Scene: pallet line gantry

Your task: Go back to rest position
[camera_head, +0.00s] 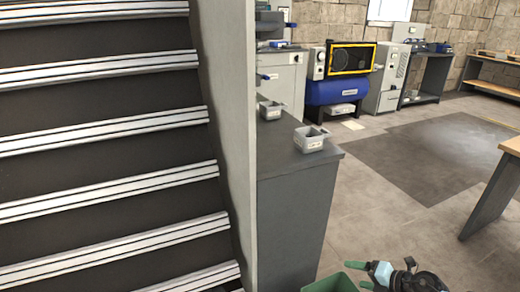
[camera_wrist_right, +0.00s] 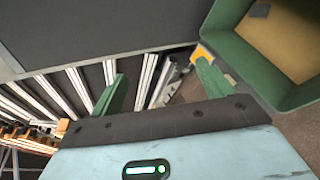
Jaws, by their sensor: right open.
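My right gripper (camera_head: 369,277) is at the bottom of the head view, just right of a green bin (camera_head: 332,284). In the right wrist view, the right gripper (camera_wrist_right: 160,88) has its two green fingers wide apart, with nothing between them. A green bin with a tan inside (camera_wrist_right: 226,14) fills the upper right of that view, beside the right finger. I cannot tell whether they touch. My left gripper is in neither view.
A metal staircase (camera_head: 105,142) and its pale side panel (camera_head: 232,130) fill the left. A dark counter (camera_head: 290,165) holds two small grey bins (camera_head: 311,140). A wooden-topped table (camera_head: 510,146) stands at right. Open floor (camera_head: 400,215) lies between counter and table.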

